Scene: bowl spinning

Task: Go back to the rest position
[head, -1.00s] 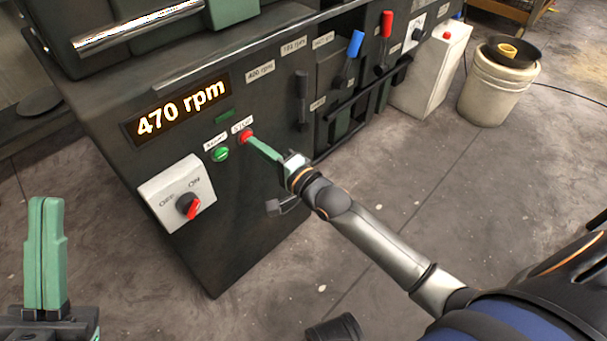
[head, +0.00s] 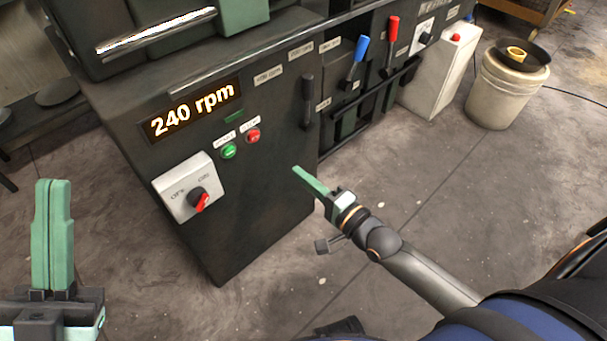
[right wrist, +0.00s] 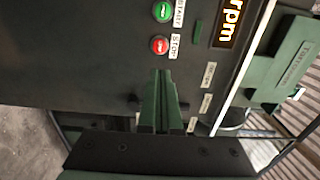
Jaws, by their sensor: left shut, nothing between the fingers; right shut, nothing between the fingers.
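My left gripper (head: 52,236) points upward at the lower left of the head view, its green fingers shut and empty, apart from the machine. My right gripper (head: 311,180) is shut and empty, in front of the dark machine's right side and apart from the red stop button (head: 253,136). In the right wrist view, its shut green fingers (right wrist: 160,95) point toward the machine face, below the stop button (right wrist: 159,45). The green start button (head: 229,151) is left of the stop button. The display (head: 193,109) reads 240 rpm.
A white switch box (head: 186,187) with a red knob is on the machine front. Black, blue (head: 357,62) and red (head: 391,40) levers stand to the right. A white bucket (head: 503,95) with a black pan on top stands on the floor. Open floor lies in front of the machine.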

